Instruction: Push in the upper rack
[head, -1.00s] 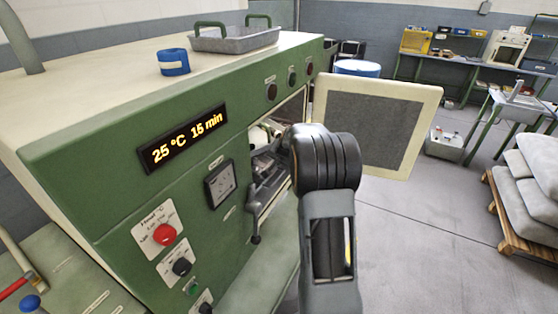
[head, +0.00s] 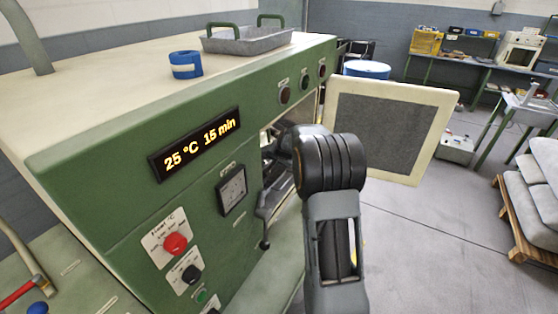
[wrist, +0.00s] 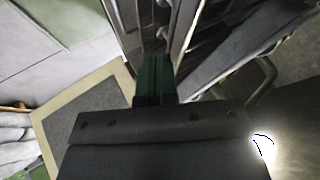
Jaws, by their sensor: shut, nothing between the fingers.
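The green oven (head: 120,185) has its door (head: 390,125) swung open to the right. The door also shows at the lower left of the wrist view (wrist: 75,122). My arm covers much of the opening in the head view, and my fingers are hidden there. In the wrist view my gripper (wrist: 153,68) shows as two green fingers shut together with nothing between them, pointing at the oven opening. Metal rack or rail edges (wrist: 186,35) lie just beyond and beside the fingertips. Which edge is the upper rack, and whether the fingers touch it, I cannot tell.
A grey tray with green handles (head: 247,40) and a blue tape roll (head: 185,64) rest on the oven top. A dark door latch (head: 268,205) hangs at the opening's left side. Grey sacks lie on a pallet (head: 520,220) at right. Floor between is clear.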

